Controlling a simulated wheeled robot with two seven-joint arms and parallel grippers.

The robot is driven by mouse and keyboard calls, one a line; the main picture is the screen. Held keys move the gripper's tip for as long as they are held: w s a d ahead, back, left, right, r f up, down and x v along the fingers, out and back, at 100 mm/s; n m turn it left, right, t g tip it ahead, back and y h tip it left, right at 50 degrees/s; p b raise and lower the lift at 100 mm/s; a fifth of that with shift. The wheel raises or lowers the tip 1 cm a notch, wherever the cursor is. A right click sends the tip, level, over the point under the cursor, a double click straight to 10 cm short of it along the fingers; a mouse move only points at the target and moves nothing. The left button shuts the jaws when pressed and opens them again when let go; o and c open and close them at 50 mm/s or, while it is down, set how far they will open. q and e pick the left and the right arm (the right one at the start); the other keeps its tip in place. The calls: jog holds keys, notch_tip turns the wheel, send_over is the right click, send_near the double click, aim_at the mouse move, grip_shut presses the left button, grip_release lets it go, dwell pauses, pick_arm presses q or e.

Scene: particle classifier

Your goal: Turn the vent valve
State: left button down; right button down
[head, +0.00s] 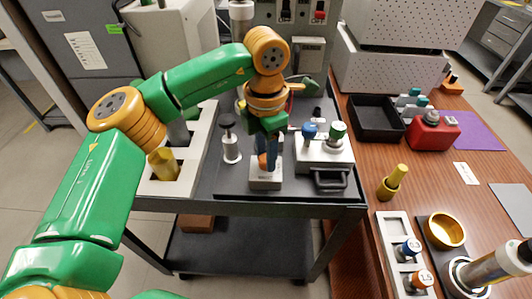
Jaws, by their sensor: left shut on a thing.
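My left arm comes in from the left and reaches over the dark cart. Its gripper (270,163) points down with blue fingers, shut on what looks like a small orange knob (262,160). I cannot tell from a label whether this is the vent valve. To its right, a white unit (325,155) carries a blue knob (308,131) and a green knob (337,131). To its left stands a white post with a black top (229,140). My right gripper is not in view.
A white rack (190,165) with a yellow piece (163,164) is on the cart's left. A black handle (330,179) is at the front right. The wooden table at right holds a black tray (376,118), a red box (432,132) and a yellow piece (391,186).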

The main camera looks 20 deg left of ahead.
pick_arm(q)
jog(key=n, duration=0.6)
jog(key=shift+b, duration=0.4)
jog(key=shift+n, duration=0.3)
jog(key=c, duration=0.5)
grip_release()
jog(key=shift+r, duration=0.1)
notch_tip(320, 180, up, 7)
